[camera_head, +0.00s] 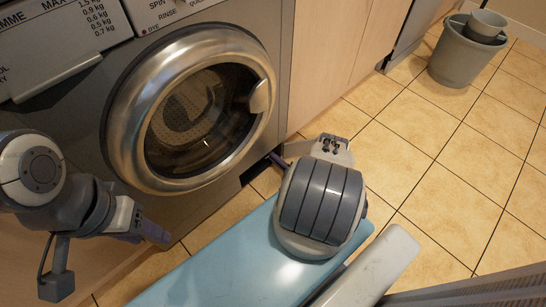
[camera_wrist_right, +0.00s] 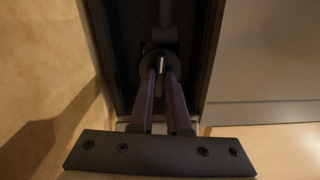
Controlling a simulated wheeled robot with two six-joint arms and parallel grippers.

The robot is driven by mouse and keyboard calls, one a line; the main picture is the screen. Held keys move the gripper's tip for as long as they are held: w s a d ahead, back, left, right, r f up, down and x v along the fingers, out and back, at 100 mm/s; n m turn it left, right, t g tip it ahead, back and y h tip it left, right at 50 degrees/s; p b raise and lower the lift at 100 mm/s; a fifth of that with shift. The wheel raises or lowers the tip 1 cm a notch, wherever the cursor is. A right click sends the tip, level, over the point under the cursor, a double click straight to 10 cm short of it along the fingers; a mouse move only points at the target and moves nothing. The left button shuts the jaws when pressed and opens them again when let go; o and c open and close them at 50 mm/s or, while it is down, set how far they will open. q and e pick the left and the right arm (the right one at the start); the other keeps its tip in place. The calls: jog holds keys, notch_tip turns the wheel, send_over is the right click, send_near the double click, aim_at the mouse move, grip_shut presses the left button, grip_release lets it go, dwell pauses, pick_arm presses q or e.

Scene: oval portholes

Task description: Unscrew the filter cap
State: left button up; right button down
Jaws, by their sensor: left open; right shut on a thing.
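The filter cap (camera_wrist_right: 148,66) is a dark round piece with a pale raised grip, inside a dark recess at the foot of the washing machine (camera_head: 215,185). In the right wrist view, the fingers of my right gripper (camera_wrist_right: 162,78) reach into the recess and are shut on the cap's grip. In the head view, my right gripper (camera_head: 277,159) is at the machine's lower right corner, by the dark opening (camera_head: 255,171); the cap itself is hidden there. My left gripper (camera_head: 152,234) is open and empty, in front of the machine's lower left, apart from it.
The machine's round door (camera_head: 190,110) is shut, above and left of the recess. A wooden cabinet front (camera_head: 325,45) adjoins the machine on the right. Grey buckets (camera_head: 465,55) stand at the far right. The tiled floor (camera_head: 420,160) between is clear.

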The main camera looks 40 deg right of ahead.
jog(key=c, duration=0.9)
grip_release()
jog(key=s, duration=0.3)
jog(key=s+p, duration=0.1)
jog(key=s, duration=0.2)
jog(key=s+d+p, duration=0.1)
jog(key=s, duration=0.2)
jog(key=shift+s, duration=0.75)
